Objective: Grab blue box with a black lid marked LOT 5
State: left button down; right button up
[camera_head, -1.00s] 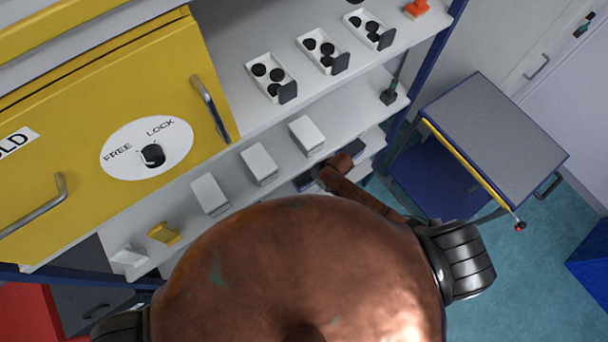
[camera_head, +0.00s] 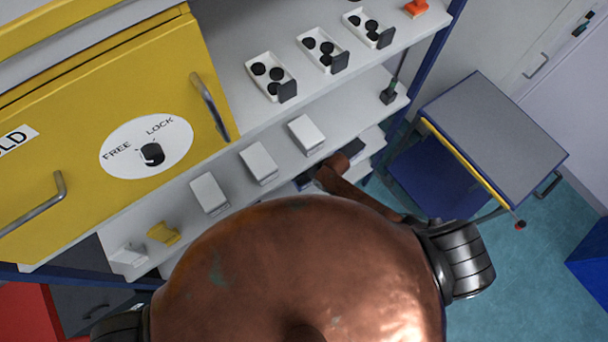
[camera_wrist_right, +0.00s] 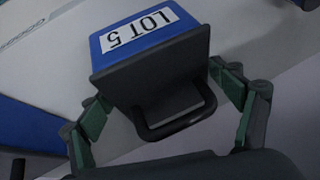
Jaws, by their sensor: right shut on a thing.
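In the right wrist view, a blue box (camera_wrist_right: 150,32) carries a white label reading LOT 5, which appears upside down. Its black lid (camera_wrist_right: 150,70) faces my wrist, with a black loop handle (camera_wrist_right: 178,122) on it. My right gripper (camera_wrist_right: 160,97) has its green-padded fingers on either side of the black lid and is shut on the box. In the head view my right arm reaches to the lower shelf, where my own body and arm hide most of the gripper. My left gripper is not in view.
White shelves (camera_head: 340,107) hold small white boxes (camera_head: 259,163) and trays of black discs (camera_head: 271,76). A yellow cabinet (camera_head: 70,110) with a FREE/LOCK knob stands left. A grey-topped blue cart (camera_head: 497,135) stands right, with open teal floor (camera_head: 535,265) nearby.

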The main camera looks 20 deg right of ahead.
jog(key=shift+s+d+f, duration=0.1)
jog(key=shift+d+f, duration=0.05)
jog(key=shift+d, duration=0.05)
jog(key=c, duration=0.6)
jog(key=shift+c, duration=0.3)
